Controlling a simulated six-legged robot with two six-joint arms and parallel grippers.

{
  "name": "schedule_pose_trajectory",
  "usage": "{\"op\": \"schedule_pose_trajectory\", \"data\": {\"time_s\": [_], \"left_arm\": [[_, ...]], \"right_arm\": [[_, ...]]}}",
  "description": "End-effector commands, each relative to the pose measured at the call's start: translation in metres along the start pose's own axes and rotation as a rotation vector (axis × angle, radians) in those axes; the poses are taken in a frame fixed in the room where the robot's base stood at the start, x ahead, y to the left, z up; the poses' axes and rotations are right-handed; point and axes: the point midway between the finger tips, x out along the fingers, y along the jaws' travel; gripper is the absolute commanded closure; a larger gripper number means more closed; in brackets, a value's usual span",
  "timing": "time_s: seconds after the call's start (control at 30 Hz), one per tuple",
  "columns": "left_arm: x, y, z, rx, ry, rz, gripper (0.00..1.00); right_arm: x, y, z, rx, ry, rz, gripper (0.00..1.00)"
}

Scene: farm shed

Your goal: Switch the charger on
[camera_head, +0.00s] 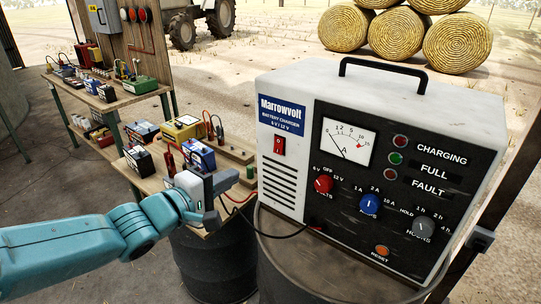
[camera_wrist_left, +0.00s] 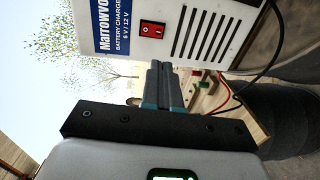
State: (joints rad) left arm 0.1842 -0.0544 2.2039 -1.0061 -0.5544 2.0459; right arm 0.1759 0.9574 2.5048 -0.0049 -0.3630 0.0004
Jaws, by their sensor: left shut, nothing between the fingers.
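The battery charger (camera_head: 480,130) is a white box with a black front panel and a black top handle. It stands on a dark drum. Its red rocker switch (camera_head: 279,146) is on the left part of the front, below the Marrowvolt label, and also shows in the left wrist view (camera_wrist_left: 152,30). My left gripper (camera_head: 230,180) is shut and empty, left of and lower than the switch. In the left wrist view its closed fingertips (camera_wrist_left: 160,72) point toward the charger front, apart from the switch in the picture. My right gripper is not in view.
The panel has a meter (camera_head: 345,141), lamps, and red, blue and grey knobs (camera_head: 370,204). Cables (camera_head: 275,236) hang near my gripper. A wooden bench (camera_head: 150,184) with several batteries stands behind my left arm. Another battery bench and hay bales are farther back.

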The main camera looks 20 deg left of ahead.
Motion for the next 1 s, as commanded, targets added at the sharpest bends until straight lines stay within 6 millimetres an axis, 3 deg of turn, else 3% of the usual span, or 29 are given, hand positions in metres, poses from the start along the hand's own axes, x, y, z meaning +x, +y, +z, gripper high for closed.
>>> {"op": "schedule_pose_trajectory", "data": {"time_s": [0.27,0.7,1.0], "left_arm": [[0.008,-0.001,0.001,-0.001,0.000,-0.001,1.00],[0.099,-0.001,0.002,-0.001,-0.002,-0.002,1.00],[0.138,0.000,0.002,-0.001,0.000,-0.001,1.00]], "right_arm": [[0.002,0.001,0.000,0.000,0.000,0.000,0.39],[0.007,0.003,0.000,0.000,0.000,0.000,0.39],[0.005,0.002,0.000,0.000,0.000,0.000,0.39]]}}
